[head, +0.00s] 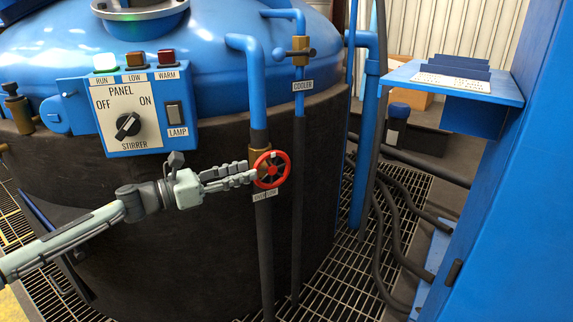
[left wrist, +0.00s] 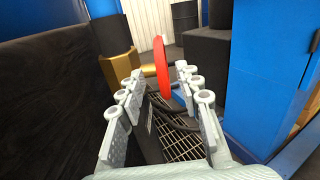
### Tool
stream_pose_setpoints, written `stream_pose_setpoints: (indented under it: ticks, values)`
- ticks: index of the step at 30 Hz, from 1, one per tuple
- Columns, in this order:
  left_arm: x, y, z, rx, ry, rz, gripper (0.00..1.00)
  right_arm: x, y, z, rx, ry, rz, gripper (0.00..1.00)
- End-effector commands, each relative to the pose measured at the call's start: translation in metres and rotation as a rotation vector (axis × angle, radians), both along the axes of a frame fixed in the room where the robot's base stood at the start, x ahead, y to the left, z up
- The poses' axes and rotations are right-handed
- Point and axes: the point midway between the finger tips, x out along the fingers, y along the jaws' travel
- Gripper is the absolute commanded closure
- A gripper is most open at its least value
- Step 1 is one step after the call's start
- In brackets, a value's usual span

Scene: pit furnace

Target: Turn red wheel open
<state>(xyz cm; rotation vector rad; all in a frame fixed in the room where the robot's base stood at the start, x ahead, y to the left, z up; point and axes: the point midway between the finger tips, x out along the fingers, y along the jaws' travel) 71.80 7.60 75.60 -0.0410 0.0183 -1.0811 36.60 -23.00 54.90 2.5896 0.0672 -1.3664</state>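The red wheel (head: 271,170) is a small spoked handwheel on a brass valve (head: 259,158) in the dark lower pipe, above a white label that is partly hard to read. My left gripper (head: 250,173) reaches in from the left, its fingertips at the wheel's left rim. In the left wrist view the red wheel (left wrist: 161,68) shows nearly edge-on between the fingertips of my left gripper (left wrist: 159,75). The fingers are apart, with gaps visible on both sides of the rim. My right gripper is in neither view.
A blue panel (head: 124,110) with a stirrer knob and lamps is on the tank above my left arm. A cooler pipe with a brass valve (head: 299,50) runs right of the wheel. A blue cabinet (head: 510,200) stands at the right, with hoses (head: 390,215) over the grating between.

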Motion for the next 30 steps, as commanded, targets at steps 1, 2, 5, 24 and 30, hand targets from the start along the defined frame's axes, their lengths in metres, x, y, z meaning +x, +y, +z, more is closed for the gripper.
stream_pose_setpoints:
  ticks: [1, 2, 5, 24, 30]
  values:
    - [0.0, 0.001, 0.001, 0.015, -0.019, -0.008, 0.66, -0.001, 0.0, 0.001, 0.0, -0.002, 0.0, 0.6]
    - [0.0, 0.001, 0.002, 0.02, -0.027, -0.013, 0.66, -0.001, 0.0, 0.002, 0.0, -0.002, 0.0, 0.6]
    - [0.002, -0.006, 0.003, 0.027, -0.038, -0.021, 0.66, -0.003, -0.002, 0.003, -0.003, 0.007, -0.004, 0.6]
    - [0.034, -0.068, 0.003, 0.027, -0.035, -0.017, 0.66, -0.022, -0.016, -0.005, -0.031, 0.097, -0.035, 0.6]
    - [0.034, -0.068, 0.003, 0.027, -0.035, -0.018, 0.68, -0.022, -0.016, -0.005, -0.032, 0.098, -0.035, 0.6]
